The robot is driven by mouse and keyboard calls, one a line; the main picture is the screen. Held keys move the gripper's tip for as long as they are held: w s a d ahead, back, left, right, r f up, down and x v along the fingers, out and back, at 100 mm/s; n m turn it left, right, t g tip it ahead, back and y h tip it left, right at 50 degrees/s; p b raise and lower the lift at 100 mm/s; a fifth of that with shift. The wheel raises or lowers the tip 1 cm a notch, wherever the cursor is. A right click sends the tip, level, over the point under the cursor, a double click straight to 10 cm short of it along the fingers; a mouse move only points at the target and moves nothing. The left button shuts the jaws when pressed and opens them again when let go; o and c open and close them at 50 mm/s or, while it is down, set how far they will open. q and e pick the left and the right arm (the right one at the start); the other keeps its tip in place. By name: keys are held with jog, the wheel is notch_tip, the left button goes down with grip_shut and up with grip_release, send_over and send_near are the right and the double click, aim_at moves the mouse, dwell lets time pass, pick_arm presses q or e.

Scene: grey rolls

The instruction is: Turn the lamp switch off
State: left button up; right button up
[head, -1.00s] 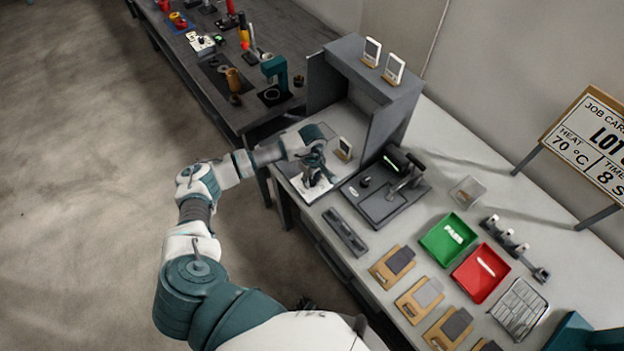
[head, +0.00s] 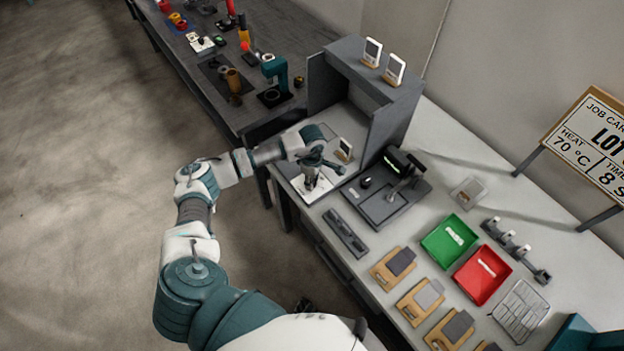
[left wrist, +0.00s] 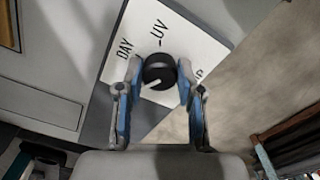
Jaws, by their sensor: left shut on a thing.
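The lamp switch is a round black knob (left wrist: 158,72) with a pale pointer line, on a white plate (left wrist: 133,35) printed "DAY" and "UV"; a third label is mostly hidden behind a finger. In the left wrist view the pointer aims to the lower left. My left gripper (left wrist: 158,78) has its two fingers on either side of the knob, shut on it. In the head view my left gripper (head: 312,176) is over the white plate (head: 318,187) at the bench's near left corner and hides the knob. My right gripper is not in view.
A grey open booth (head: 385,110) stands behind the switch. To its right are a black stand (head: 388,205), a green tray (head: 436,248), a red tray (head: 470,282) and wooden holders (head: 385,274). A darker bench (head: 215,90) stands at the back left.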

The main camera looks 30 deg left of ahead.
pick_arm(q)
jog(key=o, duration=1.2)
jog(key=shift+w, duration=0.1)
jog(key=shift+c, duration=0.2)
jog(key=shift+r, duration=0.15)
notch_tip(320, 180, up, 12)
jog(key=shift+f, duration=0.2)
